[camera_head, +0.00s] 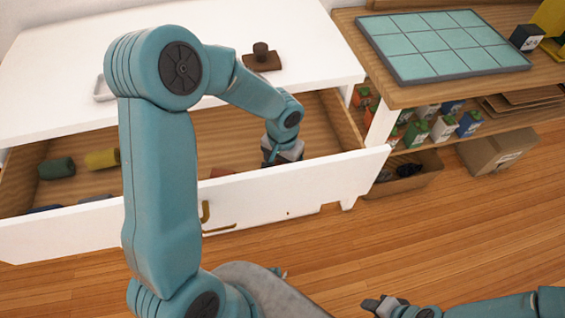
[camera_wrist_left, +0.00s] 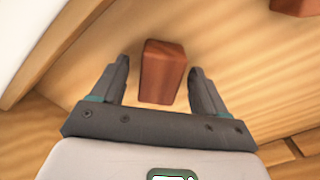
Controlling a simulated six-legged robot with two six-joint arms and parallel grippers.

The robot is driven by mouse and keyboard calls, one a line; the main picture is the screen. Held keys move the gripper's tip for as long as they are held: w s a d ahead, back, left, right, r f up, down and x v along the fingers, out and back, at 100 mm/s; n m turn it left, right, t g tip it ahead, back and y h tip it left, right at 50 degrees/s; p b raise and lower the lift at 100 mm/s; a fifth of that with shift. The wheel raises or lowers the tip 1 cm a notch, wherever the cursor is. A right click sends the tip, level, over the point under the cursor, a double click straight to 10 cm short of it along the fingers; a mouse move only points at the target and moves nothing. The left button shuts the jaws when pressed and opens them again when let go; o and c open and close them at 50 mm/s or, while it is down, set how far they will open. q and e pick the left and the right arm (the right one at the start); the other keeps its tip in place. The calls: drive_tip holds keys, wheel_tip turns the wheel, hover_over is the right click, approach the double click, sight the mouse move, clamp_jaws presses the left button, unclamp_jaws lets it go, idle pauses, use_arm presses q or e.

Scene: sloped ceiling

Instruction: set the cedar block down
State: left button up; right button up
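The cedar block, a small red-brown block (camera_wrist_left: 162,76), is between the fingers of my left gripper in the left wrist view, with a gap on each side. It appears to rest on the wooden drawer floor. My left gripper (camera_head: 276,157) is open, low inside the pulled-out drawer (camera_head: 300,189) near its right end. The block is hidden or not clear in the head view. Another red-brown piece (camera_head: 222,172) lies by the drawer's front wall. My right gripper (camera_head: 383,305) is at the bottom of the head view, away from the drawer; its fingers are unclear.
A green roll (camera_head: 57,168) and a yellow one (camera_head: 102,159) lie at the drawer's left. A brown knobbed piece (camera_head: 262,60) stands on the white top. A teal tiled board (camera_head: 440,42) lies on the wooden table at right, above shelved cartons. A cardboard box (camera_head: 497,151) is below.

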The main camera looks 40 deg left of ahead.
use_arm(q)
drive_tip(key=shift+r, duration=0.25)
wheel_tip(320, 180, up, 12)
drive_tip(key=p, duration=0.2)
idle(0.4)
